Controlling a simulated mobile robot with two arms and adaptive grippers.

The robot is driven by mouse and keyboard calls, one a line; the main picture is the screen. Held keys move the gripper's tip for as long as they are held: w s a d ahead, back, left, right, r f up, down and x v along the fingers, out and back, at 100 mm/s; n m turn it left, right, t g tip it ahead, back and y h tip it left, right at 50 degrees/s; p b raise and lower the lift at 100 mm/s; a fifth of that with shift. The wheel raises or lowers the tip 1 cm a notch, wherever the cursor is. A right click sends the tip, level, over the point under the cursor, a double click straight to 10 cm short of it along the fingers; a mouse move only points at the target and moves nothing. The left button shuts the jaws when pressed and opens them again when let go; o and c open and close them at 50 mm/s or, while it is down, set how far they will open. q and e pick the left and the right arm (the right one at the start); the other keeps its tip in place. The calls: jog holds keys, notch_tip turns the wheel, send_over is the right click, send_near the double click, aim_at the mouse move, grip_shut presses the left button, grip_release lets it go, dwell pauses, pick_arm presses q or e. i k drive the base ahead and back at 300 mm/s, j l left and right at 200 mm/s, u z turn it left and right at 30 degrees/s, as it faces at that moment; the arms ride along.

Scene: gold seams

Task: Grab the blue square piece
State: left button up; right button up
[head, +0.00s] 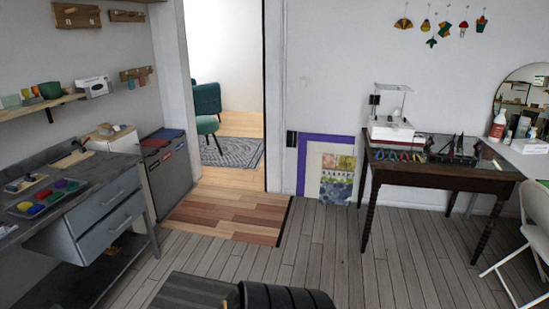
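A tray (17,214) with several small coloured pieces lies on the grey workbench at the left in the head view. Red, yellow, green and blue-violet pieces show on it. The blue-violet piece (73,186) is near the tray's right end; it is too small to tell its exact shape or whether it is the blue square piece. Neither of my grippers is in view.
The grey workbench (98,171) has drawers and a lower shelf. A brown wooden table (440,171) and white chair (535,240) are at the right. The middle floor (330,235) is clear.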

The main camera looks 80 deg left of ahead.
aim_at(37, 208)
jog(key=u, duration=4.25)
